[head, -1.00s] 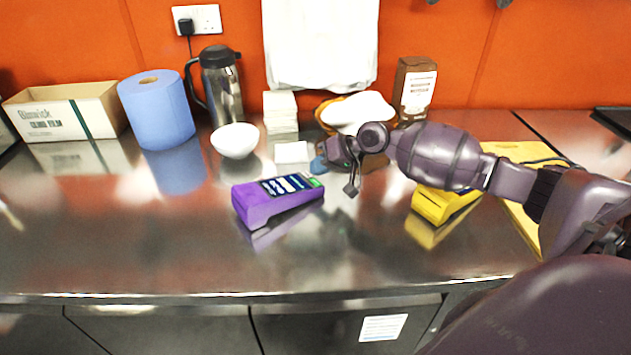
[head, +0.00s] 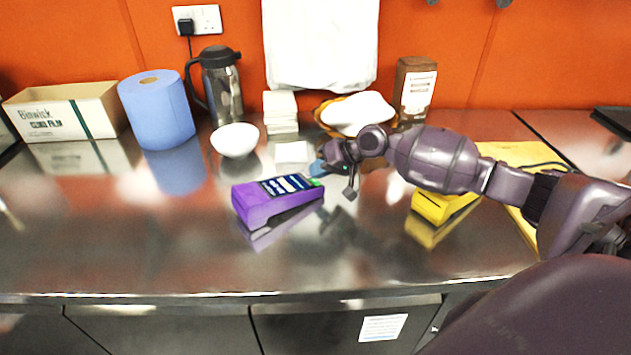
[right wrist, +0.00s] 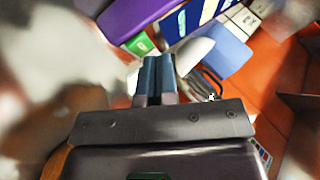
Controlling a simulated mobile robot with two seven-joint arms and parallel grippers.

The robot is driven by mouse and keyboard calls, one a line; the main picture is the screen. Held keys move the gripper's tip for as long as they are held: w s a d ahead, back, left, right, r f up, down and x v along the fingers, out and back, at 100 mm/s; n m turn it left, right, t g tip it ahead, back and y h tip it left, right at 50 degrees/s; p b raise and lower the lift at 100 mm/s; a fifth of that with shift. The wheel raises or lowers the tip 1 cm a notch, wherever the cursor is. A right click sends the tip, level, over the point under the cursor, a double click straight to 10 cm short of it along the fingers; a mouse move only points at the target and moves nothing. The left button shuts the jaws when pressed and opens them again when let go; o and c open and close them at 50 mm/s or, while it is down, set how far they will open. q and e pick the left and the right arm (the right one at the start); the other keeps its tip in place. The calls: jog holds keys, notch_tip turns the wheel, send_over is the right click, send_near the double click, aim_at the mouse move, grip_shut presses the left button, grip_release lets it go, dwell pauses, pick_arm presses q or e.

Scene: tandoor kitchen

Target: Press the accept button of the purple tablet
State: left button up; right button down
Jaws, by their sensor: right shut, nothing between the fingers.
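The purple tablet (head: 250,205) is a wedge-shaped device on the steel counter, left of my right gripper. Its dark screen faces up, and a green button (head: 316,183) shows at its right end. In the right wrist view the tablet's purple body (right wrist: 125,18) is at the top, with the green patch (right wrist: 140,44) up and left of my fingertips. My right gripper (head: 317,168) is shut and empty, its blue-grey fingertips just behind and above the green end. The fingertips (right wrist: 157,68) look apart from the green patch. My left gripper is not in view.
A yellow device (head: 440,205) sits under my right forearm. A white bowl (head: 235,140), blue paper roll (head: 157,110), steel flask (head: 222,90) and stacked white containers (head: 281,110) stand behind. The counter in front of the tablet (head: 200,260) is clear.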

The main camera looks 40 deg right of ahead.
jog(key=shift+f, duration=0.4)
dwell(0.8)
jog(key=shift+r, duration=0.1)
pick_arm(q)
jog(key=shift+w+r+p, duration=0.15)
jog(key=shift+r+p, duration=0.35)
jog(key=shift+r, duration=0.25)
pick_arm(e)
jog(key=shift+r, duration=0.7)
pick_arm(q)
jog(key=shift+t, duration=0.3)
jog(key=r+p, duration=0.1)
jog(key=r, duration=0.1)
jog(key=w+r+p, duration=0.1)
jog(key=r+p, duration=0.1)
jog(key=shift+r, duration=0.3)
pick_arm(e)
jog(key=r, duration=0.5)
jog(key=shift+d, duration=0.4)
